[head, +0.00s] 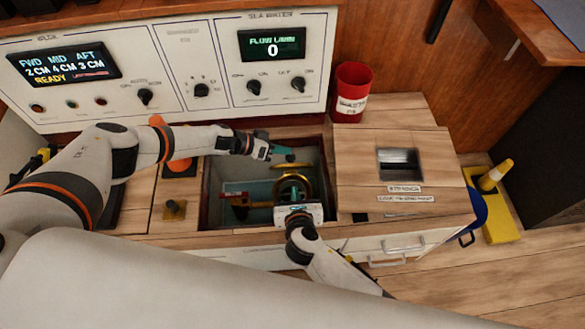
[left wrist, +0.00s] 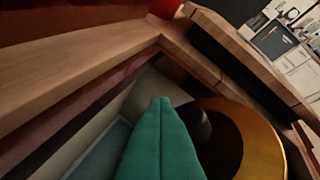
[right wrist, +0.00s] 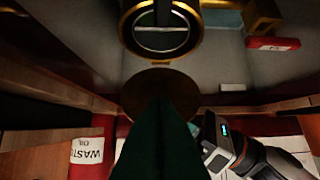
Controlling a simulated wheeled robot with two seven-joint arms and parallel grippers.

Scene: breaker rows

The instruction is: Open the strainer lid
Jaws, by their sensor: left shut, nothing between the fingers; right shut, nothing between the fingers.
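The strainer is a brass ring (head: 307,183) down in the open floor well. The right wrist view shows its round mouth (right wrist: 160,38) with a pale bar across it. A brass disc, apparently the lid (head: 292,166), shows behind the ring, apart from the mouth; it is a dull brown round (right wrist: 152,82) in the right wrist view and a large gold-rimmed disc (left wrist: 273,130) in the left. My left gripper (head: 288,154) is shut and empty just above and behind the disc. My right gripper (head: 293,196) is shut and empty at the ring's front; its fingertips are partly hidden.
The well's wooden rim (head: 222,231) surrounds both grippers closely. A wooden cover (head: 362,160) lies to its right, with a red waste bin (head: 352,92) behind. The control panel (head: 190,62) stands at the back. A brass valve (head: 240,205) sits left in the well.

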